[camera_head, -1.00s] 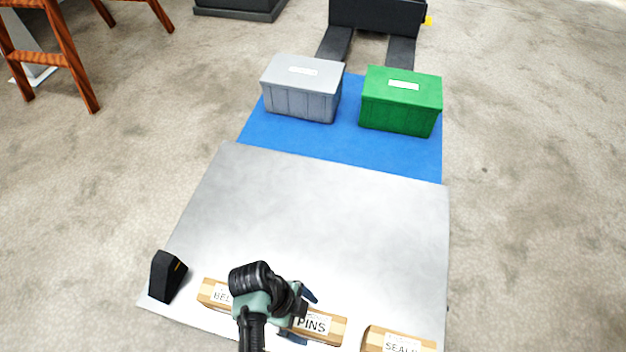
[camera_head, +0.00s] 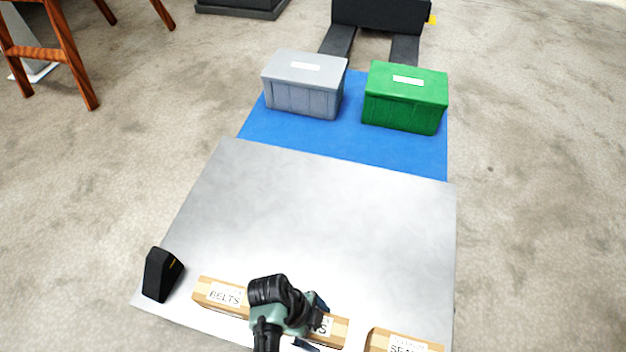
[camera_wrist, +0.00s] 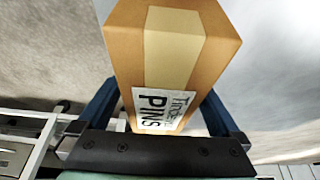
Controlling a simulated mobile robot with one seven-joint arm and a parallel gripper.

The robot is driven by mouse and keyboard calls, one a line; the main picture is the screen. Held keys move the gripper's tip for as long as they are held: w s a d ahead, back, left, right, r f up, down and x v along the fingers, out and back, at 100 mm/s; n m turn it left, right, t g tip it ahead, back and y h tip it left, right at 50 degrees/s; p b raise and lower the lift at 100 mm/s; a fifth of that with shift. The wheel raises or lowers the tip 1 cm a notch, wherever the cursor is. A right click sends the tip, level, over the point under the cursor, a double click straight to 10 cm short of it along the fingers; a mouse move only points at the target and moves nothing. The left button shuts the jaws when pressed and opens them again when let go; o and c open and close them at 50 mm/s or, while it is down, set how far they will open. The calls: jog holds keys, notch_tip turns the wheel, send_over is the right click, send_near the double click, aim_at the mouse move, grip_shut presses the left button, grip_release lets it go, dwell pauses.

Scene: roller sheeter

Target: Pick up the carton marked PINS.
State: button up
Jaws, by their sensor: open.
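The PINS carton (camera_head: 337,330) is a tan box with lighter tape and a white label, in the front row on the metal table, partly hidden by my arm in the head view. In the wrist view the PINS carton (camera_wrist: 172,65) sits between my two blue fingers, its label near the palm. My gripper (camera_head: 313,324) is open over this carton, one finger on each side. In the wrist view my gripper (camera_wrist: 162,95) shows gaps beside the carton near the palm; I cannot tell whether the fingers touch it.
The BELTS carton (camera_head: 222,297) is just left of the PINS carton, and the SEALS carton (camera_head: 405,342) is to the right. A black wedge-shaped object (camera_head: 160,275) stands at the table's left edge. The metal table (camera_head: 320,220) is clear behind. Grey (camera_head: 303,85) and green (camera_head: 404,98) bins stand beyond on a blue surface.

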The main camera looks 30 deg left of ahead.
jog(key=shift+f, duration=0.25)
dwell(0.3)
grip_shut()
dwell(0.4)
